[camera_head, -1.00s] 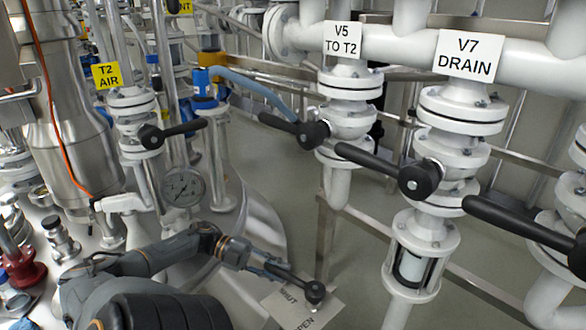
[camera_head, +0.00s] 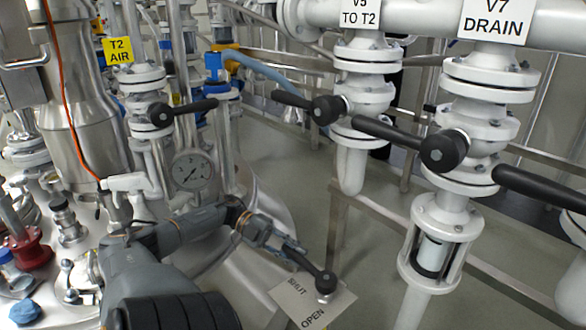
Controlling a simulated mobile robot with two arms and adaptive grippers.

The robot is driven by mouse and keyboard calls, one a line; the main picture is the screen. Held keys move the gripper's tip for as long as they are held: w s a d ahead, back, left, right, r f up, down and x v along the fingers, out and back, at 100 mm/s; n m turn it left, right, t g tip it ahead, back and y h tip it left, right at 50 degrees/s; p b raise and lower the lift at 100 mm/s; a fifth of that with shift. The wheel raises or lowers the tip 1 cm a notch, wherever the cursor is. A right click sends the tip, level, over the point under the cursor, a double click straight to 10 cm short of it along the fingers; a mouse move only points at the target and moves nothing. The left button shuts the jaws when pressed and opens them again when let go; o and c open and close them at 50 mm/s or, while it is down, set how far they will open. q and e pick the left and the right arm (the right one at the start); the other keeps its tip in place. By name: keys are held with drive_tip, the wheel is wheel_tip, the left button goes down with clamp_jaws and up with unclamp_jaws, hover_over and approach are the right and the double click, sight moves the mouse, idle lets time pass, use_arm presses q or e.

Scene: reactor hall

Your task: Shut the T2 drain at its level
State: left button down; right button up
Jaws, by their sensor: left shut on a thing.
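The T2 drain handle is a short black lever (camera_head: 310,268) low in the middle of the view, with a round black hub at its lower right end. A plate (camera_head: 322,303) marked SHUT and OPEN lies beneath it. The lever points up and left from the hub, with SHUT on the plate's left part and OPEN lower down. My left gripper (camera_head: 291,250) comes in from the left and is shut on the lever's far end. Its fingers hide part of that end. My right gripper is not in view.
A round gauge (camera_head: 192,171) and the T2 AIR valve handle (camera_head: 182,111) stand at left. Black handles of the V5 (camera_head: 310,106) and V7 (camera_head: 400,138) valves stick out above right. A sight glass (camera_head: 433,255) hangs below V7. Bare floor shows behind the plate.

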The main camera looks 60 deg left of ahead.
use_arm(q)
drive_tip(key=shift+w, duration=0.1)
drive_tip(key=c, duration=1.2)
unclamp_jaws()
